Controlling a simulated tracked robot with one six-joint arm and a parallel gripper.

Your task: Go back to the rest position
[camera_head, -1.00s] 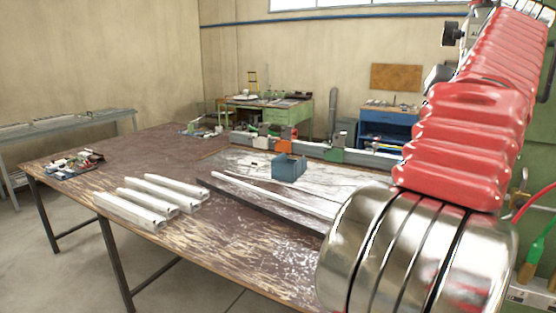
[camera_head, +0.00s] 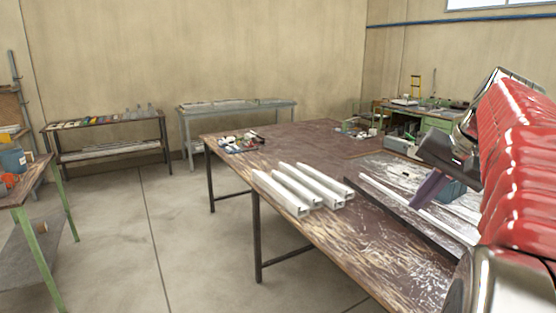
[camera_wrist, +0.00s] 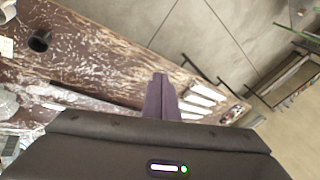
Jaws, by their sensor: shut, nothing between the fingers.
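My gripper (camera_head: 420,200) shows at the right of the head view, in front of the workbench's right part. Its purple fingers are together and hold nothing. In the wrist view the shut fingers (camera_wrist: 161,90) point away over the bench, beside the white profiles (camera_wrist: 203,97). My red-sleeved arm fills the right edge of the head view. The wooden workbench (camera_head: 300,232) stands below, with several pale profiles (camera_head: 300,188) lying side by side on it.
A single long bar (camera_head: 410,203) lies on the bench's right part. Small parts (camera_head: 240,142) lie at its far left corner. A grey table (camera_head: 235,106), a tool shelf (camera_head: 108,122) and a green-legged table (camera_head: 25,190) stand to the left. The floor between (camera_head: 150,220) is clear.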

